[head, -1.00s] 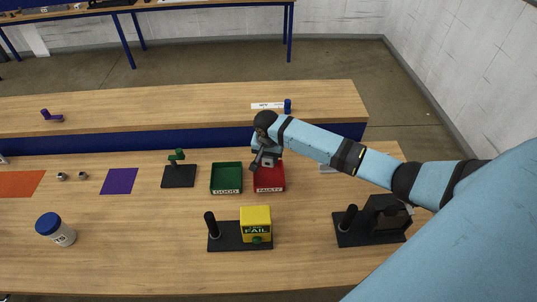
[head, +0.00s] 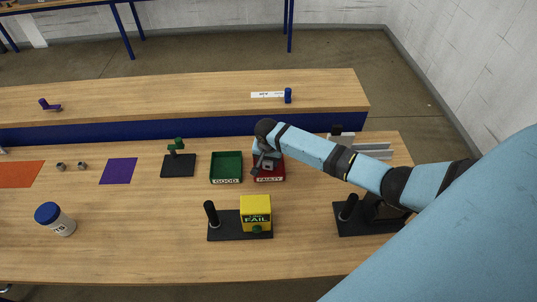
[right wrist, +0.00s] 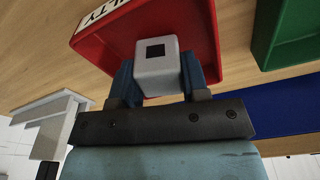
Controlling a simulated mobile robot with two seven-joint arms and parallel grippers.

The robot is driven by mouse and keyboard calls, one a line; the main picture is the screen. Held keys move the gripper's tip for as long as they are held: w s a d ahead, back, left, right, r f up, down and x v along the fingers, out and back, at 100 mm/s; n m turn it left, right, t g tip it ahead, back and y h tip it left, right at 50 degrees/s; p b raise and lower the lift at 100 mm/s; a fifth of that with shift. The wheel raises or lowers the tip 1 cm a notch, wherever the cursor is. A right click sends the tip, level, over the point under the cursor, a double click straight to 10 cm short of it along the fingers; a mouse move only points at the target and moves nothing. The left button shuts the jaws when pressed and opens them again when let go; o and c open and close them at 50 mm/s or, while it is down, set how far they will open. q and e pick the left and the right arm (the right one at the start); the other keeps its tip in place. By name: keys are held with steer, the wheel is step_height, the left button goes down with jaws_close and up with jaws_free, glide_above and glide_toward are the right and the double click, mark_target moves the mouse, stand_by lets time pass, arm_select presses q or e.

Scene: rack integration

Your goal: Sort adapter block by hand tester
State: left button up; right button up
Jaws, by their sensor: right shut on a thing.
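My right gripper (head: 266,166) is over the red tray labelled FAULTY (head: 270,178). In the right wrist view its two blue fingers (right wrist: 157,78) are shut on a light grey adapter block (right wrist: 157,58) with a dark square on its face. The red tray (right wrist: 205,20) shows close behind the block; I cannot tell whether they touch. The green tray labelled GOOD (head: 226,181) stands just left of the red one and looks empty. The yellow tester (head: 255,211), reading FAIL, stands on a black base with a black post. My left gripper is not in view.
A black fixture (head: 370,212) stands at the right under my arm. A green piece on a black base (head: 178,165), a purple mat (head: 118,171), an orange mat (head: 20,173) and a blue-lidded jar (head: 55,218) lie left. A raised shelf (head: 180,98) runs behind.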

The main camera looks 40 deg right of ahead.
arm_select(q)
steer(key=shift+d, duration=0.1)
arm_select(e)
steer(key=shift+f, duration=0.15)
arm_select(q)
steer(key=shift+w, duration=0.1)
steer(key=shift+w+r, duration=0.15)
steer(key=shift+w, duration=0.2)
arm_select(e)
steer(key=shift+f, duration=0.15)
steer(key=shift+f, duration=0.1)
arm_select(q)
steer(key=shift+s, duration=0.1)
arm_select(e)
steer(key=o, duration=1.1)
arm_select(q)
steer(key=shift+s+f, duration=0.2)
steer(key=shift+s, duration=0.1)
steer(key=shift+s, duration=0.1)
